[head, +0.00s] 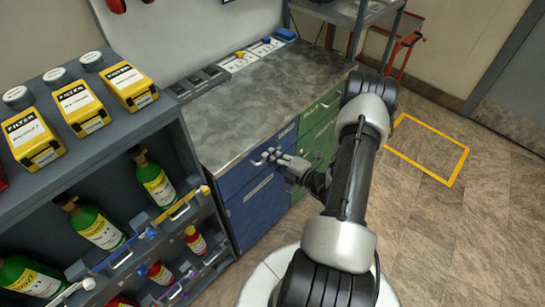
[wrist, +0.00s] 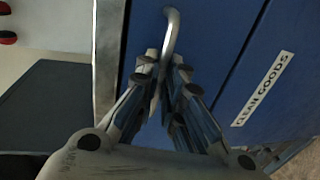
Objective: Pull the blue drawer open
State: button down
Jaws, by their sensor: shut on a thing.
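The blue drawer (head: 236,178) is at the top of the blue front under the workbench, left of the green fronts. It looks flush with the bench. Its bent silver handle (wrist: 172,28) shows in the wrist view against the blue face (wrist: 215,30). My gripper (head: 272,158) is in front of the drawer, and its fingers (wrist: 165,72) are shut on the handle, one on each side of the bar. The far part of the handle runs up out of the fingers; the part between them is partly hidden.
A lower blue front (wrist: 285,60) has a CLEAN GOODS label. A dark shelf (head: 180,118) with green bottles (head: 100,228) and yellow filter boxes (head: 80,108) stands close on the left. Green drawers (head: 318,132) are on the right. Open floor (head: 440,225) with a yellow outline lies beyond my arm.

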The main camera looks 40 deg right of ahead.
jog(key=f+p+v, duration=0.1)
jog(key=f+v, duration=0.1)
jog(key=v, duration=1)
jog(key=s+f+p+v, duration=0.1)
jog(key=f+v, duration=0.2)
jog(key=v, duration=1)
jog(key=shift+d, duration=0.2)
jog(key=c, duration=1.7)
grip_release()
jog(key=v, duration=1.2)
jog(key=shift+d, duration=0.15)
